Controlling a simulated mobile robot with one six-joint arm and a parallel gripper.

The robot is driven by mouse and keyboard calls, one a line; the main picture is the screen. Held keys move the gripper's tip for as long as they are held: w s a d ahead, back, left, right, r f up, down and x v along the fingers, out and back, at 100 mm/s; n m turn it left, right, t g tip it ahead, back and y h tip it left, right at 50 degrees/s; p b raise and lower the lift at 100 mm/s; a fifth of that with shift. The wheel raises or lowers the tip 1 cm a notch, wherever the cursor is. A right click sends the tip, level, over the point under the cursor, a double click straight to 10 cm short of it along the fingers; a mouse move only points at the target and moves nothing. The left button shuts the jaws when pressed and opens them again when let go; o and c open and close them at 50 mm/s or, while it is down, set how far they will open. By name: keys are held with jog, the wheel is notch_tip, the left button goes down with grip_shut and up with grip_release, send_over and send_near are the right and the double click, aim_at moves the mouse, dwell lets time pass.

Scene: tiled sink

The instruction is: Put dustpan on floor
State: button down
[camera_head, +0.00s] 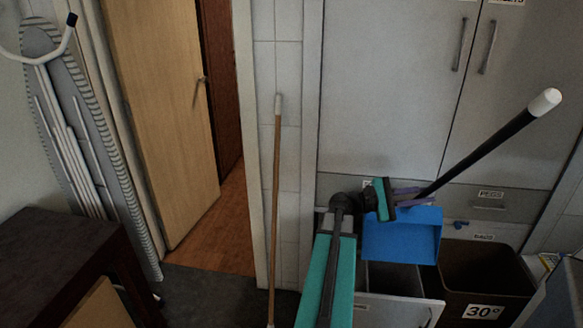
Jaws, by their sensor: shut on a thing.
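The dustpan has a blue pan (400,242) and a long black handle with a white end, in the head view right of centre. The handle slants up to the right. My gripper (416,195), with purplish fingers, is shut on the lower part of the handle, just above the pan. The pan hangs in front of the grey cabinet, above an open drawer or bin; I cannot tell if it touches it. The dark grey floor (215,295) shows at the lower left of centre.
A wooden-handled stick (276,190) leans at the wall. An ironing board (75,130) stands left, behind a dark table (60,255). A brown bin (485,275) marked 30° is at lower right. A wooden door (160,110) stands open.

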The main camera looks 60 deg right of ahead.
jog(key=shift+r, duration=0.25)
